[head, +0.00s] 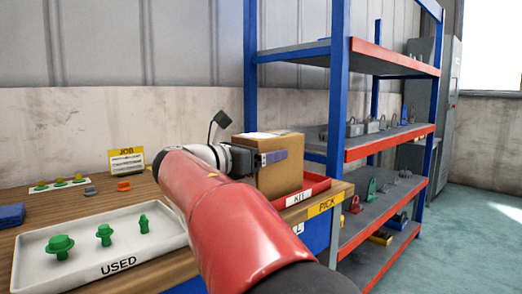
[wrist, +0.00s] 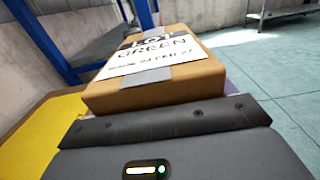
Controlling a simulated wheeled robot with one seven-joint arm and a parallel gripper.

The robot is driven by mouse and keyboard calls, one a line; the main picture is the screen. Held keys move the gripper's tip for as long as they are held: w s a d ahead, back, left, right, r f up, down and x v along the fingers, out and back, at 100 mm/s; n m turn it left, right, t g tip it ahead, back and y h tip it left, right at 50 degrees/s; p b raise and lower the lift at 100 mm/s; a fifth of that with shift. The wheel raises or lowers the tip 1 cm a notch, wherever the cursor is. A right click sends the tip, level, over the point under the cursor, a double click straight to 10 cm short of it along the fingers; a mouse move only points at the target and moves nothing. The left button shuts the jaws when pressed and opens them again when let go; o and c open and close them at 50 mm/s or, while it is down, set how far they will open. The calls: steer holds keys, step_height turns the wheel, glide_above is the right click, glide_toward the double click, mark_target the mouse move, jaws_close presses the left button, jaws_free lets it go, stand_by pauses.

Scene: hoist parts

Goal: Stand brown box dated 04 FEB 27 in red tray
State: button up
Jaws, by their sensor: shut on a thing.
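The brown box (head: 283,169) is upright in the head view, at or just above the red tray (head: 318,188) marked KIT; I cannot tell whether it touches the tray floor. My gripper (head: 270,158) is shut on the box from the near left side. In the wrist view the box (wrist: 200,78) fills the middle, with grey tape and a white label (wrist: 150,55) reading GREEN and a small date line that looks like 04 FEB 27. The gripper's dark jaw (wrist: 165,122) lies along its near edge. My arm hides part of the tray.
A white USED tray (head: 100,240) with green bolts lies left on the wooden bench. A yellow JOB card (head: 126,161) stands behind it. A yellow PICK label (head: 325,204) is on the bench edge. A blue and red shelf rack (head: 338,120) stands close behind the box.

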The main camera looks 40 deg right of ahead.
steer(key=o, duration=1.8)
steer(key=a, duration=0.8)
steer(key=s+a, duration=0.1)
steer(key=a, duration=0.3)
